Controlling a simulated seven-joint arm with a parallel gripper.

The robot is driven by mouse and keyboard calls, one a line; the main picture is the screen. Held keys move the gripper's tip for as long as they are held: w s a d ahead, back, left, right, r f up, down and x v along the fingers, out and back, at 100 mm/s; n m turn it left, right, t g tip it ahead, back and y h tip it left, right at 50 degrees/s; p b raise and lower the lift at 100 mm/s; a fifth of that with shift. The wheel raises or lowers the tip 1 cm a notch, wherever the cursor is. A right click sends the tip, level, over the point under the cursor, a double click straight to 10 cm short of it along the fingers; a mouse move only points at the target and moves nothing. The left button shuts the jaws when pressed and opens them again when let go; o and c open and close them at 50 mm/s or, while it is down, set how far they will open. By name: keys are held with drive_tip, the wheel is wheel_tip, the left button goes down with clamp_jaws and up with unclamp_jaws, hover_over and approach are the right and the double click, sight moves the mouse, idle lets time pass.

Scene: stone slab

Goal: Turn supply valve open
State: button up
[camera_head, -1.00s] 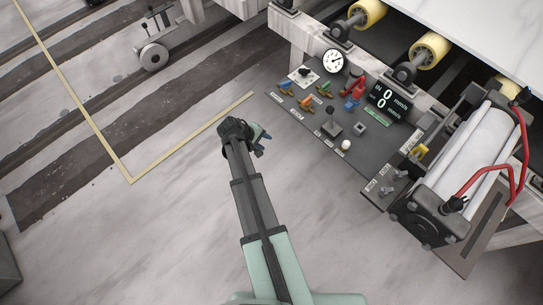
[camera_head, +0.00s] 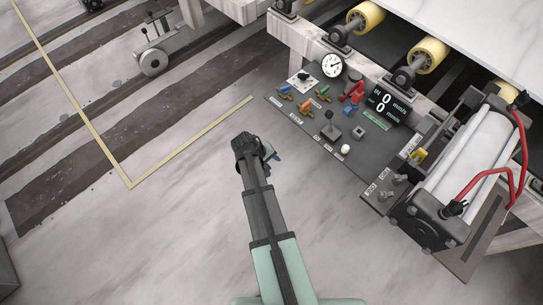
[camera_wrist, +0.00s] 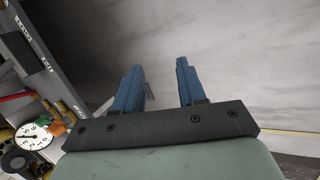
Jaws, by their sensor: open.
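The dark control panel (camera_head: 315,128) is fixed to the machine's near side. On it are a red fitting with a blue part below it (camera_head: 352,93), small valves with blue, orange and green handles (camera_head: 306,104), and a round white gauge (camera_head: 332,65). I cannot read which one is the supply valve. My gripper (camera_head: 272,155) is left of the panel, apart from it, over the pale floor. In the wrist view its two blue fingers (camera_wrist: 158,70) stand apart with nothing between them. The gauge (camera_wrist: 33,137) shows at that view's left edge.
A joystick (camera_head: 331,128), a white knob (camera_head: 345,149) and a speed display reading 0 (camera_head: 388,103) are also on the panel. A large cylinder (camera_head: 470,150) with red hoses stands at right. Yellow rollers (camera_head: 428,51) lie behind. The floor around my gripper is clear.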

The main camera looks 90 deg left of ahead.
drive_tip(key=s+a+r, duration=0.2)
drive_tip(key=s+a, duration=0.3)
drive_tip(key=s, duration=0.1)
drive_tip(key=n+t+y, duration=0.4)
drive_tip(key=n+t, duration=0.3)
drive_tip(key=n, duration=0.9)
approach(284, 87)
drive_tip(key=x, duration=1)
clamp_jaws()
